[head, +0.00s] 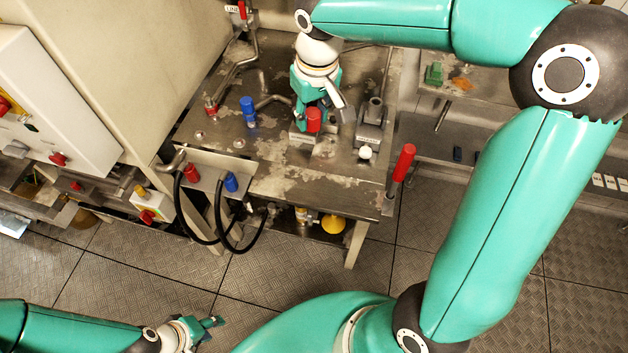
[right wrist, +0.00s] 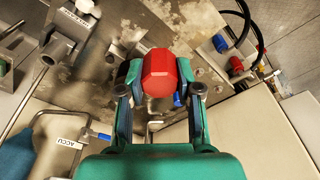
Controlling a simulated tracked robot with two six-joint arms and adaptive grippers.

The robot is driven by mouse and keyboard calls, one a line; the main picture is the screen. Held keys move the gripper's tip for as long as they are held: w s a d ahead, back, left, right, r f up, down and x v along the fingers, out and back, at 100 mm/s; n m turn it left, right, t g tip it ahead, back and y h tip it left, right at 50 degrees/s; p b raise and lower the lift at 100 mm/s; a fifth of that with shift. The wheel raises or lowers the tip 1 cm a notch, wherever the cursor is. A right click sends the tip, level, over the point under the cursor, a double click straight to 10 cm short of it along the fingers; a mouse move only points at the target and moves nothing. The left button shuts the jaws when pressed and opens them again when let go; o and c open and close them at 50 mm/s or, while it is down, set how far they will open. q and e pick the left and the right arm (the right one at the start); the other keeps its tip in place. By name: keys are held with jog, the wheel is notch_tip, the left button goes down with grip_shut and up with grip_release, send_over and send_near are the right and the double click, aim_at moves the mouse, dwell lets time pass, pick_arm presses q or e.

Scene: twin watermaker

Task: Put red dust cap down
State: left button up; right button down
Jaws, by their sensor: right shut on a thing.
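The red dust cap (head: 313,120) is held by my right gripper (head: 316,112) above the metal bench top. In the right wrist view the red cap (right wrist: 158,73) sits between the two fingers of my right gripper (right wrist: 159,78), which are shut on it. The cap hides part of the bench beneath it, so I cannot tell whether it touches the surface. My left gripper (head: 212,329) is at the lower left of the head view, far from the bench, empty, its fingers apart.
The bench top (head: 290,180) carries a blue-handled valve (head: 248,112), a grey fitting (head: 372,122) and a red-handled lever (head: 404,162) at its right edge. Black hoses (head: 218,215) hang at the front left. A white cabinet (head: 60,110) stands left. Bare bench shows in front of the right gripper.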

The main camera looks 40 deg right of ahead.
aim_at(314, 178)
jog(key=shift+s+d+f, duration=0.1)
jog(key=shift+s+f, duration=0.1)
jog(key=shift+s, duration=0.1)
notch_tip(314, 178, down, 19)
jog(key=shift+r, duration=0.1)
jog(key=shift+f+b, duration=0.2)
jog(key=shift+b, duration=0.15)
jog(key=c, duration=0.8)
grip_release()
jog(key=shift+r, duration=0.1)
jog(key=r, duration=0.4)
jog(key=s+r, duration=0.1)
jog(key=r, duration=0.3)
jog(key=r+p, duration=0.1)
jog(key=r, duration=0.3)
jog(key=shift+s, duration=0.15)
